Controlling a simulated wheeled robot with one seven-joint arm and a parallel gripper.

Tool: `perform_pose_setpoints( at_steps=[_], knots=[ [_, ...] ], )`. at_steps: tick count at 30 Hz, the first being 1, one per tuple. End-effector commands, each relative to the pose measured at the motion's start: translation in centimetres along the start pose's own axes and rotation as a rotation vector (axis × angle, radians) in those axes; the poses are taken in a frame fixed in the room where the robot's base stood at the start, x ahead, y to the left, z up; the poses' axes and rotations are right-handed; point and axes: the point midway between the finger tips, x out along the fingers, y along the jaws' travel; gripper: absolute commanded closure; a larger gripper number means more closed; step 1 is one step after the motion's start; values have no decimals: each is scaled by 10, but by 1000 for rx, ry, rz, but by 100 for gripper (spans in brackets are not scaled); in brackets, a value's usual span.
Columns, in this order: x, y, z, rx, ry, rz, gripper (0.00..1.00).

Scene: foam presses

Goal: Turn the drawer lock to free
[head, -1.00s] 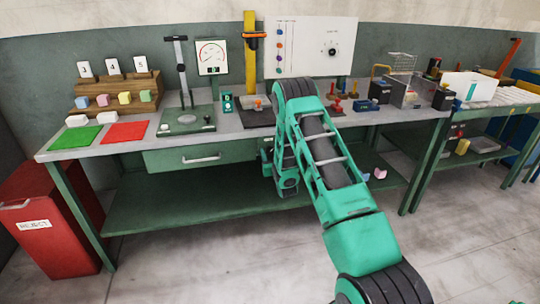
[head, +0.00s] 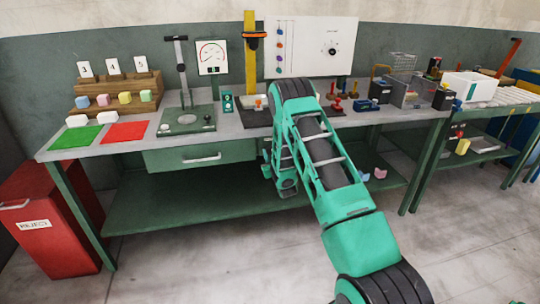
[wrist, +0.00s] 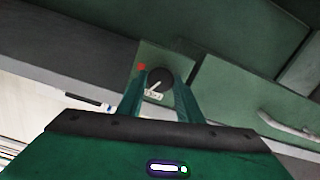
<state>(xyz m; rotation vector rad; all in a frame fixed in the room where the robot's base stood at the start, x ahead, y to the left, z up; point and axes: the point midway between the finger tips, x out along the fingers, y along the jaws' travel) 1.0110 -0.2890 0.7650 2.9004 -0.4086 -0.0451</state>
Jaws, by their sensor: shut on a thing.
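The drawer lock is a dark round knob (wrist: 160,76) with a pale pointer line slanting up to the right. It sits on a green plate (wrist: 149,50) beside the drawer. A red dot (wrist: 141,67) shows left of the knob, and a small white label (wrist: 153,94) below it is too small to read. My gripper (wrist: 161,84) is shut on the knob, one finger on each side. The green drawer (head: 170,162) is closed under the bench top; its front also shows in the wrist view (wrist: 235,90). In the head view my arm hides the lock.
The drawer handle (head: 202,158) is left of my gripper in the head view. The bench top (head: 225,128) above carries a press (head: 187,120) and other items. A lower shelf (head: 190,200) lies below, mostly clear at the left. A red reject bin (head: 60,255) stands at the left.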

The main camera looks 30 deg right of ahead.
Motion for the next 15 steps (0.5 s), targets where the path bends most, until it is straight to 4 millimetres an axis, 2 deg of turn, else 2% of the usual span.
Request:
perform_pose_setpoints(
  at_steps=[15],
  knots=[
    [0,-3,2,-376,-2,-2,90]
  ],
)
